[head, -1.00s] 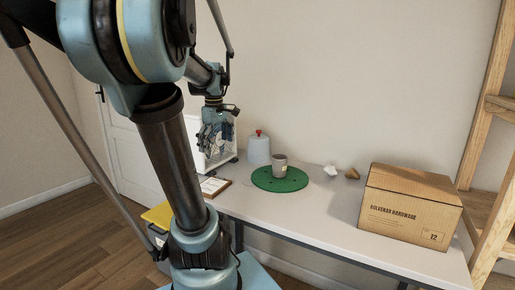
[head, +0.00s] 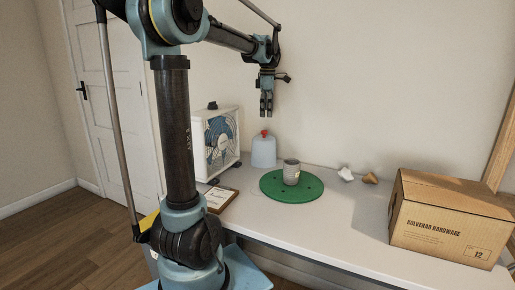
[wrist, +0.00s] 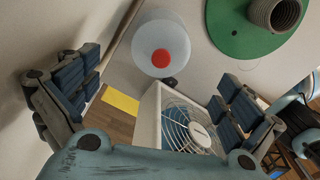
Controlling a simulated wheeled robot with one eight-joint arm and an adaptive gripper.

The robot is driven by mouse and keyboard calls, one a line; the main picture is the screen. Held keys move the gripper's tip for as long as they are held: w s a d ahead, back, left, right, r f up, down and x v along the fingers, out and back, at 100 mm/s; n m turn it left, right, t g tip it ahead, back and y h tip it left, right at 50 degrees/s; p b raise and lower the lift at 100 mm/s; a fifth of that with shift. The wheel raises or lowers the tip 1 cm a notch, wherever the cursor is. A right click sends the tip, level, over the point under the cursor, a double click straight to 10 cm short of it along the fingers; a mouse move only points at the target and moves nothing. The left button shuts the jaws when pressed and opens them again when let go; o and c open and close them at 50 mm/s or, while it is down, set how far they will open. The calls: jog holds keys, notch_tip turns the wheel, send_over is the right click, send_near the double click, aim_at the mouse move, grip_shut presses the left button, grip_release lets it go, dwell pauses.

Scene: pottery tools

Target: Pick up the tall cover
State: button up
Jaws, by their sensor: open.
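The tall cover (head: 263,153) is a pale, bluish-white upright cover with a red knob on top. It stands at the back of the table near the wall. In the wrist view the cover (wrist: 150,28) is seen from above, with its red knob facing the camera. My gripper (head: 266,113) is open and points down above the cover, clear of its knob. In the wrist view the two fingers of my gripper (wrist: 157,70) are spread wide with nothing between them, and the cover lies beyond them, toward the top of the picture.
A green disc (head: 272,194) with a grey cup (head: 291,172) on it is right of and in front of the cover. A box fan (head: 208,171) is to the left. A clipboard (head: 219,198) lies in front. A cardboard box (head: 447,216) stands at right; bare tabletop lies between.

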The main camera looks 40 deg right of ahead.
aim_at(264, 133)
jog(key=f, duration=1)
jog(key=shift+w+a, duration=0.35)
jog(key=shift+s+a+f, duration=0.1)
jog(key=shift+a+f, duration=0.05)
jog(key=shift+f, duration=3.1)
jog(key=shift+c, duration=0.6)
jog(key=c, duration=0.7)
